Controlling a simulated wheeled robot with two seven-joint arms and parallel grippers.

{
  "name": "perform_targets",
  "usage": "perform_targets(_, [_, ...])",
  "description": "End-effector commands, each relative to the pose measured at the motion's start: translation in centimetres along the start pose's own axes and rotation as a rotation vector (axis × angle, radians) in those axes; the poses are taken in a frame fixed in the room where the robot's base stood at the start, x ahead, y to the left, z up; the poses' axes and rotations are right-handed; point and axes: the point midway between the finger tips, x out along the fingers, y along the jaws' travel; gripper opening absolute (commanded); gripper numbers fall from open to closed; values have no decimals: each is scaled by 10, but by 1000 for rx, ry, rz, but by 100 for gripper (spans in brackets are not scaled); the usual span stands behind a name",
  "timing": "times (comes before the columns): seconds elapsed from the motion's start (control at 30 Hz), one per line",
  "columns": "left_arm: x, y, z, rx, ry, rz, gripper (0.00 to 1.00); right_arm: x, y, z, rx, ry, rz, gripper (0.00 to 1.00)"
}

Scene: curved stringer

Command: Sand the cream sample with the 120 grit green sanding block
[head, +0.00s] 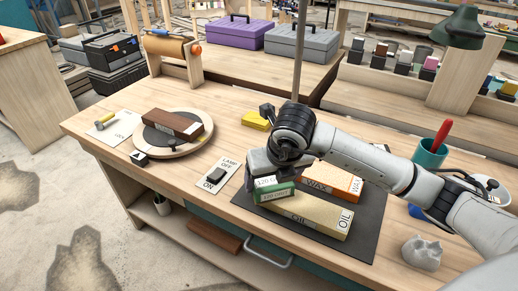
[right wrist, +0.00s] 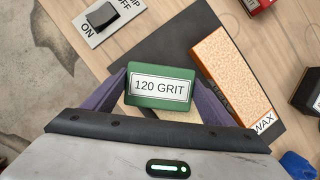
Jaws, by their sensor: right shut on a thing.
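The green sanding block (head: 280,195), labelled 120 GRIT, is at the left end of the cream sample (head: 308,215), whose label reads OIL. My right gripper (head: 270,172) is shut on the block from above. In the right wrist view the block (right wrist: 160,72) sits between two purple fingers, its label facing the camera. The cream sample is mostly hidden there by the block and gripper. I cannot tell for sure whether the block touches the sample. My left gripper is not in view.
An orange sample (head: 335,184) marked WAX lies beside the cream one on a dark mat (head: 368,222). A lamp switch card (head: 217,176) and a turntable (head: 190,147) with a brown block stand left. A teal cup (head: 430,153) and a grey lump (head: 421,252) are right.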

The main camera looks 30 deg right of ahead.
Motion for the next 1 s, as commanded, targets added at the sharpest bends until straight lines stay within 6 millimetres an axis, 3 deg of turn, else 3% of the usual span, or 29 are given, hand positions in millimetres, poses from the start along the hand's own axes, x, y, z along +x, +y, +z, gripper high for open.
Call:
perform_targets(0.17, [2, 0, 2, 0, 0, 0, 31, 1, 6, 0, 6, 0, -2, 57])
perform_targets(0.3, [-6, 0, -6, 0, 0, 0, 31, -21, 7, 10, 7, -5, 0, 57])
perform_targets(1.0, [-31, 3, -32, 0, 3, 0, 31, -73, 7, 31, 5, -2, -2, 57])
